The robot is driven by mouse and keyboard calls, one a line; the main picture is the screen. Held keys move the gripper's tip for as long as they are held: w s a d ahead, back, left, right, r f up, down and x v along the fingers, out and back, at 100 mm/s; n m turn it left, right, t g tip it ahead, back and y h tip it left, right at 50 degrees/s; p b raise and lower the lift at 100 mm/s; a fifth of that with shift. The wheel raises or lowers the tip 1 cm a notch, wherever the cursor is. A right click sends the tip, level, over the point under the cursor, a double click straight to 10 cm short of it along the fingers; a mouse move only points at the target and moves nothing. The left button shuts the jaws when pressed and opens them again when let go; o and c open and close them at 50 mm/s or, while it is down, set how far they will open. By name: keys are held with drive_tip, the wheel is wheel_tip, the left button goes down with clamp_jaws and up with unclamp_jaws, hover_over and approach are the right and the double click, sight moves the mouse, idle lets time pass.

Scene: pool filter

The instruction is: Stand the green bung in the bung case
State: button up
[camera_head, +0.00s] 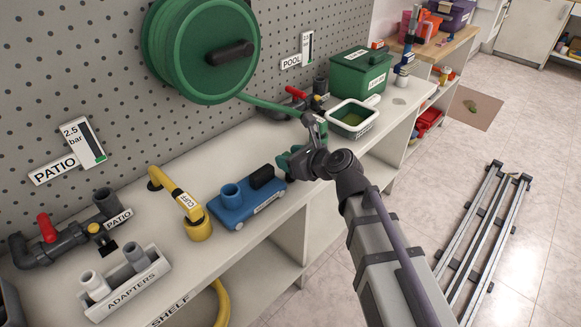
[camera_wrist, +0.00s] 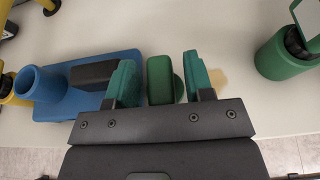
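A green block-like piece with a rounded part beside it, seemingly the green bung (camera_wrist: 160,80), is on the white worktop in the wrist view. My gripper (camera_wrist: 162,75) has its two teal fingers on either side of it, with gaps showing at both sides. In the head view my gripper (camera_head: 292,158) is low over the counter, right of the blue unit; I cannot separate the bung from the fingers there. I cannot tell which container is the bung case. A dark green box (camera_head: 352,82) with an unreadable label stands at the back.
The blue unit (camera_head: 228,210) with a socket and black block is close beside my left finger. A green cylinder (camera_wrist: 285,62) stands to the right in the wrist view. A white tray (camera_head: 363,131), the yellow cuff (camera_head: 199,230) and the adapters tray (camera_head: 150,281) are along the counter.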

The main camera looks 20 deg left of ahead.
clamp_jaws()
